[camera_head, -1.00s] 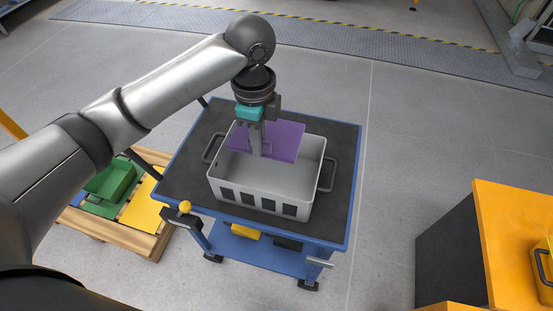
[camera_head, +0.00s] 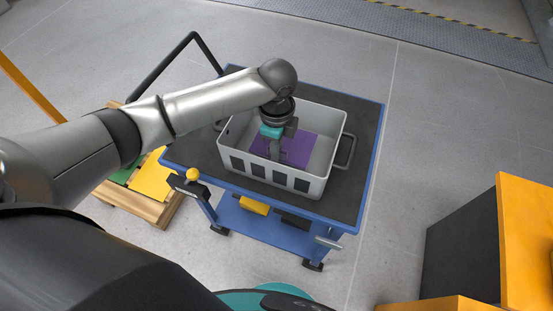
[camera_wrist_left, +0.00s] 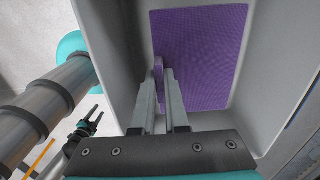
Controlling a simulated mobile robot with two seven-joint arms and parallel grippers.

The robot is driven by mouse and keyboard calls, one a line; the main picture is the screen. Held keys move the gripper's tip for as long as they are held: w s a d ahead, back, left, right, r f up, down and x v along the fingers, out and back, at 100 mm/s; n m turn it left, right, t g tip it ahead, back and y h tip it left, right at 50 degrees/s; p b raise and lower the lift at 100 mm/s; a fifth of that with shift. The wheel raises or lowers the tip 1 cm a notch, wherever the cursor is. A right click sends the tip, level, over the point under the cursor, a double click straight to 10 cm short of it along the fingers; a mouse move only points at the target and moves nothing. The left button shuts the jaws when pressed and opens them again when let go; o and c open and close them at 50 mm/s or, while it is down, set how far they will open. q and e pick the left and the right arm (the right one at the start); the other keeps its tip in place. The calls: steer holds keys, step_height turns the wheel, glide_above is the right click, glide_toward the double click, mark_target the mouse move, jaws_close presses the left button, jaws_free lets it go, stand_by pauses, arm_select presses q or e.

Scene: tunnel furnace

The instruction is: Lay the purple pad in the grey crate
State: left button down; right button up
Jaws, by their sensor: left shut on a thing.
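The purple pad (camera_head: 299,150) is inside the grey crate (camera_head: 258,187), low down between its walls and roughly level. I cannot tell whether it touches the crate's floor. My left gripper (camera_head: 275,152) reaches down into the crate from above. In the left wrist view its fingers (camera_wrist_left: 163,85) are shut on a small upright purple part of the pad (camera_wrist_left: 205,60). The crate's light grey wall (camera_wrist_left: 107,55) shows there beside the pad. Part of the pad is hidden behind the gripper. My right gripper is not in the head view.
The crate stands on the dark top of a blue trolley (camera_head: 362,120), with bare top to its right. A pallet (camera_head: 140,203) with a yellow item is on the left. An orange-topped block (camera_head: 522,240) stands on the right. Grey floor lies between.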

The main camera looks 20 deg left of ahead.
arm_select(q)
steer(key=shift+f+b, duration=0.55)
steer(key=shift+f, duration=1.55)
steer(key=shift+f, duration=0.1)
steer(key=c, duration=0.9)
jaws_free()
steer(key=shift+c, duration=0.2)
step_height(320, 180, up, 12)
steer(key=p, duration=0.3)
